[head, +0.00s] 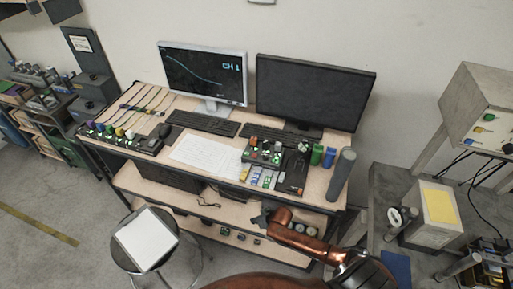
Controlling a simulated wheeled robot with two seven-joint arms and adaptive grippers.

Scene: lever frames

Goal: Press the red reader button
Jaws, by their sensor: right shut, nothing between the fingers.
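A panel box with several small coloured buttons (262,152) sits on the desk in front of the right monitor. A small reddish button (254,141) shows near its back left corner, too small to make out well. A flat black device (295,171) lies just right of the panel; I cannot tell which of these is the reader. My right gripper (261,218) is shut and empty. It is at the front side of the desk, nearer to me than the panel and apart from it in the picture. My left gripper is out of view.
Coloured blocks (262,178) lie in front of the panel. A green cylinder (317,155), a blue one (329,158) and a tall grey cylinder (341,174) stand at the desk's right end. Keyboards, paper (205,155) and two monitors fill the desk. A stool (146,239) stands front left.

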